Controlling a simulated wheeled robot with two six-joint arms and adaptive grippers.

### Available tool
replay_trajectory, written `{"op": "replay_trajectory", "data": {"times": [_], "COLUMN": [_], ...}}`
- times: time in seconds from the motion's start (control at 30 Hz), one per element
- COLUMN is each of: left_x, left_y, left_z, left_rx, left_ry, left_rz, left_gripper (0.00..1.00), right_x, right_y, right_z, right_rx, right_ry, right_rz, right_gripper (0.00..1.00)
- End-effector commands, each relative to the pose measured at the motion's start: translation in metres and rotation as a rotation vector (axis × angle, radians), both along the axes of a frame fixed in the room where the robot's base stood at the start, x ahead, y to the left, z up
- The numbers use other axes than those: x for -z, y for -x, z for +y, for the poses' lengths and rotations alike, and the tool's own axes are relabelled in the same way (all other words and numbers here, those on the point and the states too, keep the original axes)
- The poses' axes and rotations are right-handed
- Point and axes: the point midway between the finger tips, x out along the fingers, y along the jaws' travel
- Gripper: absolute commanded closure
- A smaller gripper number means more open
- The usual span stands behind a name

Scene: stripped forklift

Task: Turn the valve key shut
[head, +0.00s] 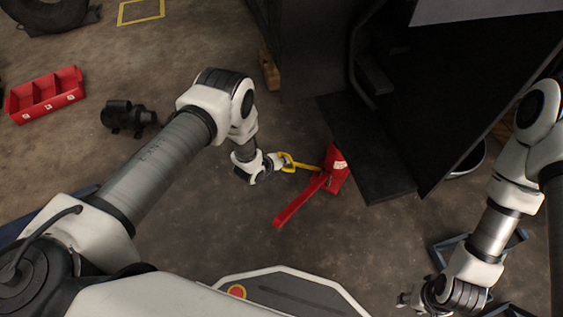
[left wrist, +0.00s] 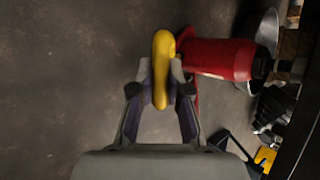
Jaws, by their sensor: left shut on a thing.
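The yellow valve key (head: 297,164) shows in the head view as a loop-like handle beside a red fixture (head: 336,170). In the left wrist view the yellow key (left wrist: 162,48) stands between the fingers, and a red cylinder (left wrist: 222,59) lies just right of it. My left gripper (head: 279,161) is shut on the yellow key; its fingers (left wrist: 160,84) press on both sides of it. The key's joint with the red fixture is hard to make out. My right gripper (head: 404,299) hangs at the lower right, away from the key; its fingers are too small to read.
A red bar (head: 300,200) slants from the fixture toward the lower left. The dark forklift body (head: 375,150) stands right behind the fixture. A red bin (head: 45,95) and a black part (head: 127,116) lie on the floor at left.

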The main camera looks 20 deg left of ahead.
Motion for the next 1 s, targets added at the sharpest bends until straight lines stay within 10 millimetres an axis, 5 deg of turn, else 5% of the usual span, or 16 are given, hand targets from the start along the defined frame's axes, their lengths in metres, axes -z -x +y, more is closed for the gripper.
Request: {"op": "replay_trajectory", "data": {"times": [0.13, 0.17, 0.2, 0.63, 1.0], "left_x": [0.002, 0.002, 0.001, -0.008, -0.07], "left_y": [0.002, 0.002, 0.002, 0.007, 0.065], "left_z": [0.0, 0.0, 0.0, 0.003, 0.024], "left_rx": [0.002, 0.002, 0.001, 0.001, -0.002], "left_ry": [-0.001, -0.001, -0.001, 0.0, 0.0], "left_rz": [0.005, 0.005, 0.004, 0.003, 0.005], "left_gripper": [1.0, 0.74, 0.6, 0.59, 0.59], "right_x": [0.0, 0.0, 0.0, 0.0, 0.0], "right_y": [0.0, 0.0, 0.0, 0.0, 0.0], "right_z": [0.0, 0.0, 0.0, 0.0, 0.0], "right_rx": [0.0, 0.0, 0.0, 0.0, 0.0], "right_ry": [0.0, 0.0, 0.0, 0.0, 0.0], "right_rz": [0.0, 0.0, 0.0, 0.0, 0.0], "right_gripper": [0.6, 0.6, 0.6, 0.6, 0.6]}}
